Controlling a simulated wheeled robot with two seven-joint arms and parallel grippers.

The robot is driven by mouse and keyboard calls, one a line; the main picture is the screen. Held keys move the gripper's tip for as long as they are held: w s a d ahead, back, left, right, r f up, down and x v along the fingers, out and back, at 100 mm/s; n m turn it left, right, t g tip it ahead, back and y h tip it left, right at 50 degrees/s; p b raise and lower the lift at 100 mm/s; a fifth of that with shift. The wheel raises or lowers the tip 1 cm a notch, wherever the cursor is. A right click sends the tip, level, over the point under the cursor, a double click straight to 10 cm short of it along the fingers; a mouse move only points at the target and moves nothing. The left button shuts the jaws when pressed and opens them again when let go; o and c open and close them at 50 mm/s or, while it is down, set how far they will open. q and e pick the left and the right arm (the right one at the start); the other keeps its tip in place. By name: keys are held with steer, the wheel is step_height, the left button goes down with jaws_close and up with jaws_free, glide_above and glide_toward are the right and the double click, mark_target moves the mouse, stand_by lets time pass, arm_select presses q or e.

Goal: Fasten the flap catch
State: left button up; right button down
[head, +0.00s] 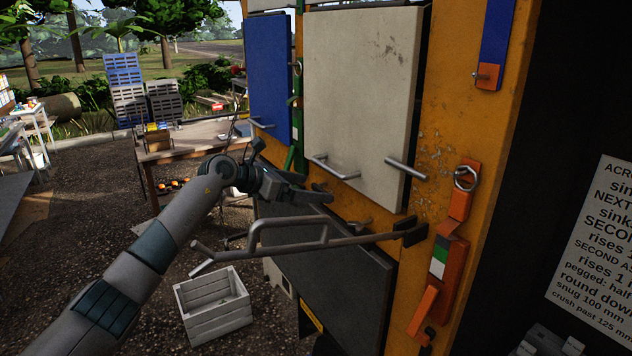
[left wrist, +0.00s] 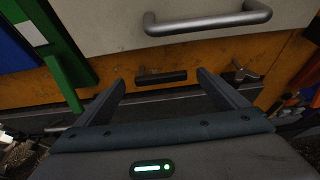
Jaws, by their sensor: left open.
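A dark lower flap panel (head: 345,285) hangs below the cream panel, in the orange truck side. A small metal T-shaped piece, which looks like the catch (head: 360,226), sits on the orange strip between them. It also shows in the left wrist view (left wrist: 241,72), just right of the right finger. A dark bar-shaped fitting (left wrist: 161,77) on the same strip appears between my fingertips. My left gripper (head: 315,187) is open and empty, in front of the strip and left of the T-shaped piece. Whether it touches anything is unclear. My right gripper is out of view.
A long grey bent bar (head: 300,238) juts out across the flap from a black bracket. The cream panel (head: 360,95) has a protruding metal handle (left wrist: 207,22). A white crate (head: 213,305) is on the ground; a wooden table (head: 205,133) stands behind.

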arm_select(q)
steer(key=shift+p+x, duration=0.4)
steer(key=shift+x, duration=1)
